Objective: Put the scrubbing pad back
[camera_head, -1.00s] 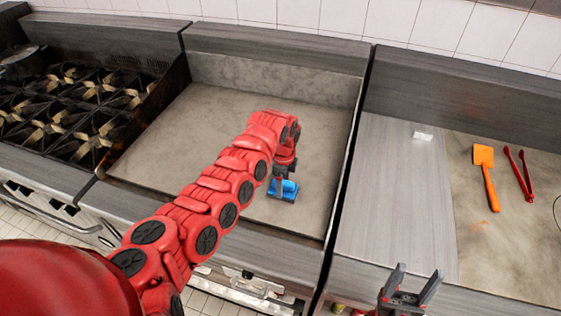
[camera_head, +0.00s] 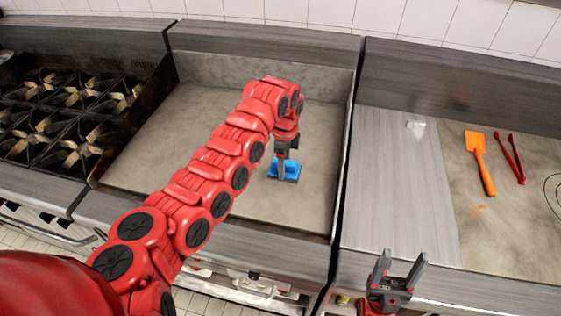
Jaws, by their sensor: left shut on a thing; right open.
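The blue scrubbing pad (camera_head: 290,172) is over the flat griddle surface (camera_head: 200,135), right of its middle. My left gripper (camera_head: 283,168) points down and is shut on the pad; the fingers partly cover it. I cannot tell whether the pad touches the griddle or is slightly above it. My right gripper (camera_head: 398,270) is open and empty, in front of the counter's front edge at the bottom right.
A burner stove (camera_head: 70,120) stands at the left. On the right counter (camera_head: 395,190) lie an orange spatula (camera_head: 480,165), red tongs (camera_head: 511,158) and a small pale object (camera_head: 416,124). The griddle has raised walls at its back and sides.

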